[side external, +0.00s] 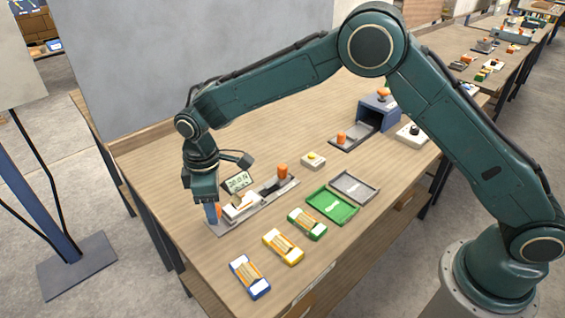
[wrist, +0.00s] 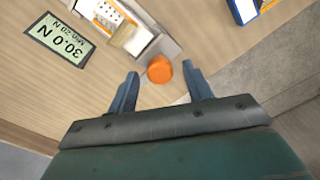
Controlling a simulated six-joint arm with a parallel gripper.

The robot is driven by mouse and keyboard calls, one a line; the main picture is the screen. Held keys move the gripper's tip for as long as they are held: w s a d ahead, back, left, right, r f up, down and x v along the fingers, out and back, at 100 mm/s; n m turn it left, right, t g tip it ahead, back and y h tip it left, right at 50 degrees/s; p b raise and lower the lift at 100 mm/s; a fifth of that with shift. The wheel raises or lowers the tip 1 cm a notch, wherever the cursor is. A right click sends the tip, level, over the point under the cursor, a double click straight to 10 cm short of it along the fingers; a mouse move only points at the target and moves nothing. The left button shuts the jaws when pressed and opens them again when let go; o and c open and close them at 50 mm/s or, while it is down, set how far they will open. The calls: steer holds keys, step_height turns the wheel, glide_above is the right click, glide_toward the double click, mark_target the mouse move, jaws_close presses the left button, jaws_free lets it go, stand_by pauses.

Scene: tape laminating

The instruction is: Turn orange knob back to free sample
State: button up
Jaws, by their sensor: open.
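An orange knob (wrist: 159,69) stands at the near end of the grey test fixture in the wrist view. My gripper (wrist: 160,72) is open, with one blue finger on each side of the knob and visible gaps between. In the side external view my gripper (side external: 213,212) points down at the fixture's left end (side external: 232,227) and hides most of this knob. The sample (wrist: 108,14), pale with orange, lies in the fixture beside a white block (wrist: 135,39). A second orange knob (side external: 282,171) stands at the fixture's right end.
Blue (side external: 250,277), yellow (side external: 283,246) and green (side external: 307,223) sample holders line the front. Green (side external: 318,210) and grey (side external: 346,181) trays lie right.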

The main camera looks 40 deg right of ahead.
step_height(320, 180, up, 13)
stand_by(0.6)
steer(key=shift+r, duration=0.1)
steer(key=s+d+r+m+t, duration=0.1)
steer(key=s+d+r+m, duration=0.2)
steer(key=s+d+r, duration=0.4)
steer(key=s+d+r+m+t, duration=0.2)
steer(key=s+d+r, duration=0.3)
steer(key=d, duration=0.4)
steer(key=s+d+f+m+t, duration=0.1)
steer(key=s+d+f+m, duration=0.1)
steer(key=s, duration=0.8)
steer(key=s+d+f+m+t, duration=0.1)
steer(key=s+d+m, duration=0.3)
steer(key=s+d, duration=0.3)
steer(key=s, duration=0.2)
steer(key=shift+s+d+f+t, duration=0.2)
steer(key=shift+s+f+t, duration=0.1)
steer(key=shift+s+f, duration=0.05)
